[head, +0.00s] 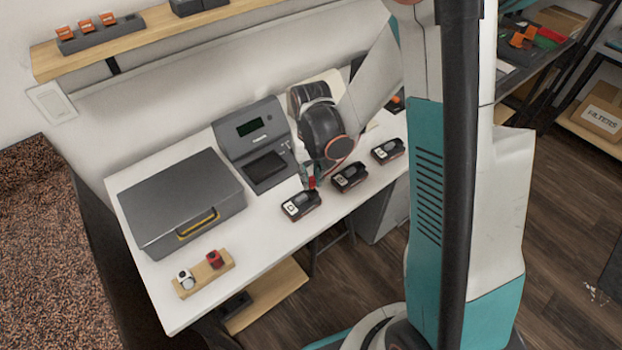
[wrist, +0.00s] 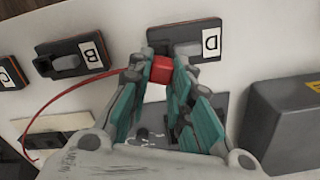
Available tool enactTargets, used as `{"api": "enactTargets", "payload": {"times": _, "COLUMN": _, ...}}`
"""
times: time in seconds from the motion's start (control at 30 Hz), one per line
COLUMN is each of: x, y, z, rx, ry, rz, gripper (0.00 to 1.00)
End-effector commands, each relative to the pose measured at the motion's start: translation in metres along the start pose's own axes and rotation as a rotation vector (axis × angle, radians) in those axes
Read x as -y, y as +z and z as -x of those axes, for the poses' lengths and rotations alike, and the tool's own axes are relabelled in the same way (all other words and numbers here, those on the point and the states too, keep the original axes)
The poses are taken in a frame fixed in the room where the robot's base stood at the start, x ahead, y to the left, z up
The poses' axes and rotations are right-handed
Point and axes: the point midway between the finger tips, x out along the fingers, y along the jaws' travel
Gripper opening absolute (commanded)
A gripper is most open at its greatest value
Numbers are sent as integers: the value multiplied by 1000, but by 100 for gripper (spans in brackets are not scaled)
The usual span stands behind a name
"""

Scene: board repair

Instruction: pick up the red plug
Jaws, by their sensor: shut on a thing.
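The red plug (wrist: 161,70) is a small red block with a thin red cable curving away to the left in the wrist view. My gripper (wrist: 160,75) is shut on it, with a fingertip on each side. In the head view my gripper (head: 311,180) is low over the worktop, by the back edge of the leftmost black module (head: 301,206). The fingers hide part of the plug.
Two similar black modules (head: 349,177) (head: 389,151) stand to the right. A grey tester with a screen (head: 250,130) and a grey case (head: 180,195) stand to the left. A wooden holder (head: 201,276) with a red and a white piece sits at the front left corner of the white table.

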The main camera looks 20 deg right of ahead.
Motion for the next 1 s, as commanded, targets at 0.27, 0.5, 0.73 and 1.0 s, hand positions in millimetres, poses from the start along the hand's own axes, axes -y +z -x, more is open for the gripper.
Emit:
{"api": "enactTargets", "payload": {"times": 0.27, "x": 0, "y": 0, "z": 80, "rx": 0, "ry": 0, "rz": 0, "gripper": 0}}
{"api": "enactTargets", "payload": {"times": 0.5, "x": 0, "y": 0, "z": 136, "rx": 0, "ry": 0, "rz": 0, "gripper": 0}}
{"api": "enactTargets", "payload": {"times": 0.73, "x": 0, "y": 0, "z": 163, "rx": 0, "ry": 0, "rz": 0, "gripper": 0}}
{"api": "enactTargets", "payload": {"times": 1.0, "x": 0, "y": 0, "z": 169, "rx": 0, "ry": 0, "rz": 0, "gripper": 0}}
